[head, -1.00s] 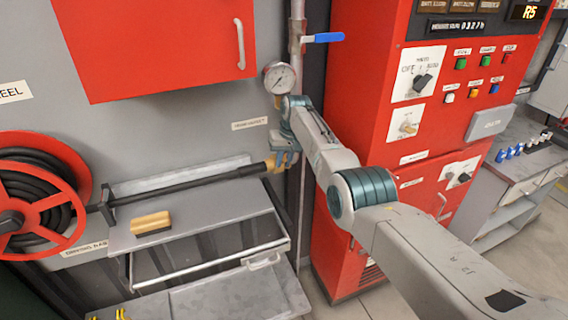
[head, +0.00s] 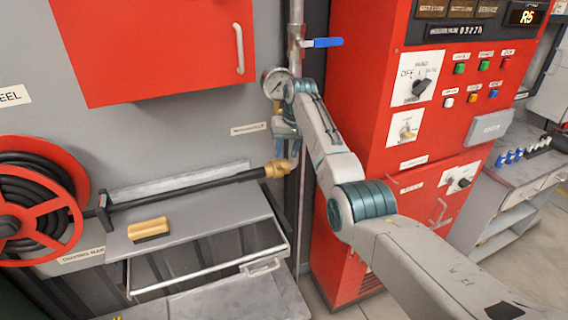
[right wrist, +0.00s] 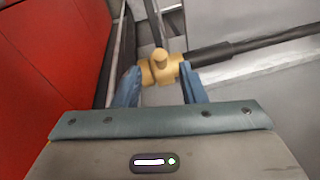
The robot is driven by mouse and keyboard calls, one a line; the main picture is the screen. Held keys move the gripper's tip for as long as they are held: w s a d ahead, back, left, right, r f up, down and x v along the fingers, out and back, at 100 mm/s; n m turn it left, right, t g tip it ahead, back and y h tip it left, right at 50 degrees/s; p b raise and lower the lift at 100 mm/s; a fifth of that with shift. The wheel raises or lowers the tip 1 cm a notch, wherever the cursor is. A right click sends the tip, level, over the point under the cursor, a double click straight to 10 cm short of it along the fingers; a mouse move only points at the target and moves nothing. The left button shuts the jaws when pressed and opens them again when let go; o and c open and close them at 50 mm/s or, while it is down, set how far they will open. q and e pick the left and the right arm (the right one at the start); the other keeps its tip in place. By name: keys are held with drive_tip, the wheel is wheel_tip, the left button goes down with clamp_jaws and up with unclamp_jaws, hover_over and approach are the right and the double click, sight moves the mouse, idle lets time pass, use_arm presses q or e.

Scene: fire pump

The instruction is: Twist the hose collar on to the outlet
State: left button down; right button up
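The hose's brass collar (head: 276,169) sits at the end of the black hose (head: 190,187), beside the vertical pipe on the grey wall. It also shows in the right wrist view (right wrist: 160,69), with a knob-like lug pointing up and the hose running off to the right. My right gripper (head: 286,153) is just above the collar in the head view. In the right wrist view its two blue fingers (right wrist: 159,85) are apart, with the collar in the gap just beyond the tips. The outlet is not clearly visible, so I cannot tell whether the collar is seated on it. My left gripper is out of view.
A pressure gauge (head: 277,82) and a blue-handled valve (head: 322,43) are on the pipe above. A red control cabinet (head: 385,150) stands close on the right. A red hose reel (head: 38,205) is at left.

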drive_tip(key=shift+b+v, duration=0.5)
drive_tip(key=shift+v, duration=1.8)
